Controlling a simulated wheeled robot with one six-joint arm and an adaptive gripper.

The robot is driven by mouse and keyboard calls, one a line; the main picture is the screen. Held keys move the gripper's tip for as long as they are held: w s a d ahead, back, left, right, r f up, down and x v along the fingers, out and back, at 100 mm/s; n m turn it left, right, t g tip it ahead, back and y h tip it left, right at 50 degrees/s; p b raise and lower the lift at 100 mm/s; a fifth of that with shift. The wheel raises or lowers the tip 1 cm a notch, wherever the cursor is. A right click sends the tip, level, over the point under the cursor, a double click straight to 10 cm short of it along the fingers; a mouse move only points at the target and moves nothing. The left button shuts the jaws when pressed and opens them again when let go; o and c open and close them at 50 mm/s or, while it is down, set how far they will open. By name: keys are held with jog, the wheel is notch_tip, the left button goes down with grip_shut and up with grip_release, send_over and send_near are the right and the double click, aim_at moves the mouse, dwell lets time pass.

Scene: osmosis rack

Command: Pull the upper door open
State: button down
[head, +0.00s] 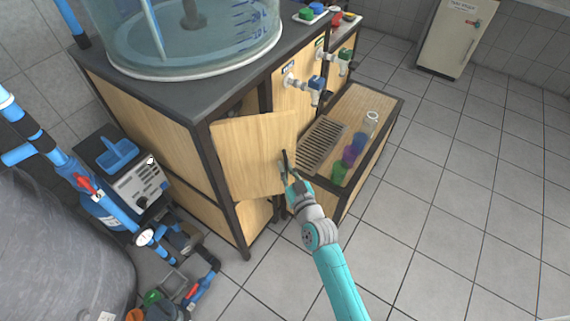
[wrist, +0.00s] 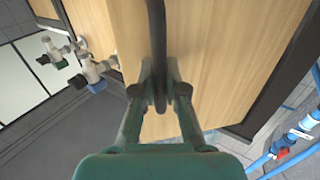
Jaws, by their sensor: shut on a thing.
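The upper door (head: 250,155) is a light wooden panel on the dark-framed cabinet. It stands partly open, swung out from the left post, with a dark gap showing above its top edge. Its dark handle (head: 284,162) is a vertical bar near the door's right edge. My gripper (head: 288,178) is shut on this handle. In the wrist view the handle (wrist: 154,40) runs down between the fingers of my gripper (wrist: 158,88), with the door's wood (wrist: 215,50) behind it. The inside of the cabinet is mostly hidden by the door.
A large clear tank (head: 190,45) stands on the cabinet top. To the right, a lower wooden unit holds a grate (head: 322,143) and several coloured cups. Taps (head: 312,82) stick out above it. Pipes and a pump crowd the left. The tiled floor (head: 450,170) at right is clear.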

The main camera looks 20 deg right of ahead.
jog(key=shift+s, duration=0.35)
jog(key=c, duration=1.5)
grip_release()
jog(key=shift+s, duration=0.15)
jog(key=s, duration=1.1)
jog(key=shift+s+d, duration=0.2)
jog(key=shift+s, duration=0.2)
